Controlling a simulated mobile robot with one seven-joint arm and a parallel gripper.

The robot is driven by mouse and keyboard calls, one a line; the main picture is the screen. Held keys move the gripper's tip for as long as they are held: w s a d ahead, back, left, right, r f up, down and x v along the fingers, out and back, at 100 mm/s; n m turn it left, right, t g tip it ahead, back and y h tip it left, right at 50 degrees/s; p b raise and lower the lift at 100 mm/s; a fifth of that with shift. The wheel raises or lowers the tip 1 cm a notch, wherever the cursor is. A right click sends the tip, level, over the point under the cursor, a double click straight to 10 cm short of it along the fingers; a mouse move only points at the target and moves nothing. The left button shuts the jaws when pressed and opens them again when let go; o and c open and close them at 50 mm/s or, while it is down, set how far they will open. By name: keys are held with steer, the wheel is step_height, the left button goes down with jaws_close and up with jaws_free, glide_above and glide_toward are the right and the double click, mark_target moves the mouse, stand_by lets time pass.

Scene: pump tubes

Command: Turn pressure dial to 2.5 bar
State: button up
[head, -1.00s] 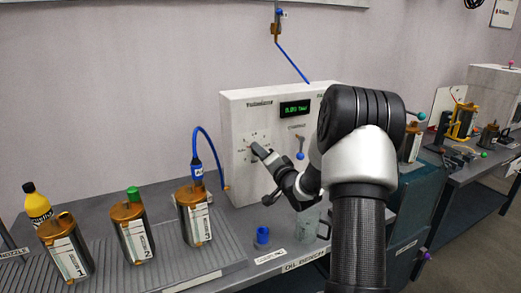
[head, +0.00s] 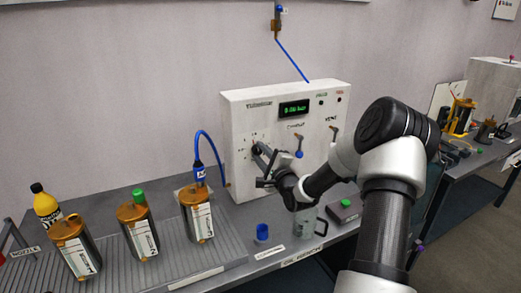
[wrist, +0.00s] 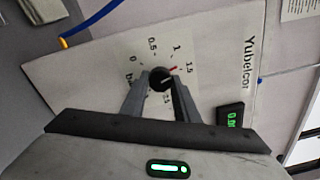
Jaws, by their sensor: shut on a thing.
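The pressure dial is a small black knob (wrist: 160,78) on the front of the white pump box (head: 236,150). In the wrist view a printed scale surrounds it, with 0, 0.5, 1 and 1.5 legible. A red mark at the knob's edge points near 1.5. My gripper (wrist: 157,88) is shut on the knob, one finger on each side. In the head view my gripper (head: 261,151) is at the box's left front, covering most of the dial. The box's green display (head: 294,108) is lit; its digits are too small to read surely.
A blue-handled lever (head: 299,153) and a vent lever (head: 333,133) sit right of the dial. A clear jug (head: 306,223), a blue cup (head: 262,232) and a green-buttoned box (head: 345,210) stand below. Labelled canisters (head: 197,213) and a yellow bottle (head: 46,205) stand left.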

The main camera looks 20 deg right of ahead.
steer(key=m+p, duration=0.2)
steer(key=m, duration=0.4)
steer(key=shift+a+m, duration=0.1)
steer(key=shift+m, duration=0.2)
steer(key=m, duration=0.5)
steer(key=shift+f+m, duration=0.1)
steer(key=shift+m, duration=0.2)
steer(key=m+b, duration=0.2)
steer(key=m, duration=0.2)
steer(key=shift+a, duration=0.1)
steer(key=shift+m+b, duration=0.55)
steer(key=shift+m, duration=1.55)
steer(key=shift+r, duration=0.2)
steer(key=o, duration=1.1)
steer(key=shift+c, duration=0.2)
